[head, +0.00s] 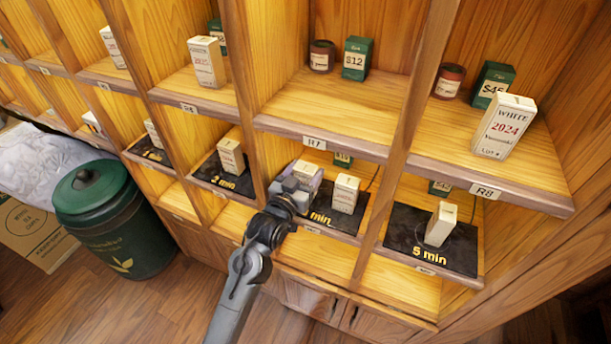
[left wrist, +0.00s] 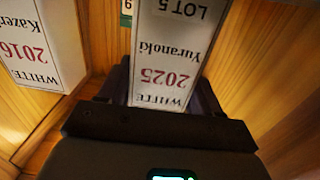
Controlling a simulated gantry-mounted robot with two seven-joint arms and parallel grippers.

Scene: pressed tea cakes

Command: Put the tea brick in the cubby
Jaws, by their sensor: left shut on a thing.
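My left gripper (head: 296,192) is shut on a white tea brick (head: 309,170) at the left side of a lower cubby with a black "min" mat (head: 322,217). Its digit is hidden behind my gripper. In the left wrist view the held tea brick (left wrist: 170,60) reads "WHITE 2025 Yuranoki LOT 5", upside down, between my dark fingers (left wrist: 165,95). I cannot tell whether it touches the mat. A second tea brick (head: 345,193) stands upright on the same mat, to the right; the left wrist view shows a "WHITE 2016" brick (left wrist: 35,45). My right gripper is not in view.
Wooden uprights divide the cubbies. A "2 min" mat (head: 205,175) lies to the left and a "5 min" mat (head: 407,236) to the right, each with a brick. The shelf labelled R7 (head: 314,143) overhangs. A green bin (head: 110,222) stands on the floor at left.

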